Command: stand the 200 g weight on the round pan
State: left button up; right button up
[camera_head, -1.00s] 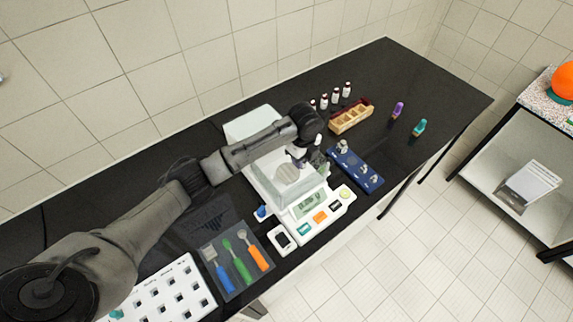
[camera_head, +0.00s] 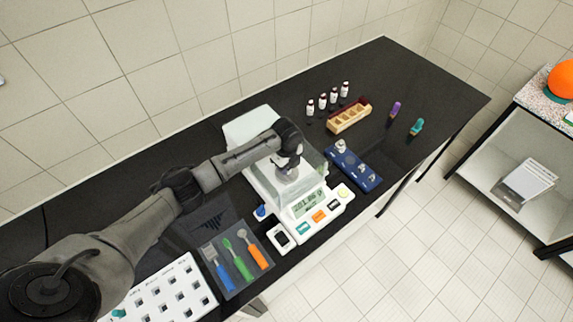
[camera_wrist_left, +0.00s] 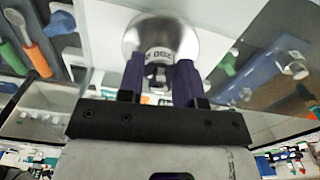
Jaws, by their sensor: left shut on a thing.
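My left gripper (camera_head: 284,166) is inside the balance's clear-walled chamber, above the round pan. In the left wrist view its two purple fingers (camera_wrist_left: 158,78) are shut on the 200 g weight (camera_wrist_left: 159,56), a shiny metal piece with its number showing upside down. The silver round pan (camera_wrist_left: 160,24) shows beyond the weight. In the head view the gripper and wrist hide most of the pan (camera_head: 287,178). The balance display (camera_head: 308,202) seems to read a little over 200 g, so the weight appears to bear on the pan. My right gripper is not in view.
The clear chamber walls (camera_head: 312,165) stand close around the gripper. A blue weight box (camera_head: 366,178) lies to the right. A wooden rack (camera_head: 349,117) and several small bottles (camera_head: 333,96) stand behind. A tray of tools (camera_head: 258,236) lies in front left.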

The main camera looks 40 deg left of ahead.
pick_arm(q)
jog(key=shift+f, duration=0.1)
jog(key=o, duration=1)
jog(key=shift+o, duration=0.2)
notch_tip(320, 180, up, 12)
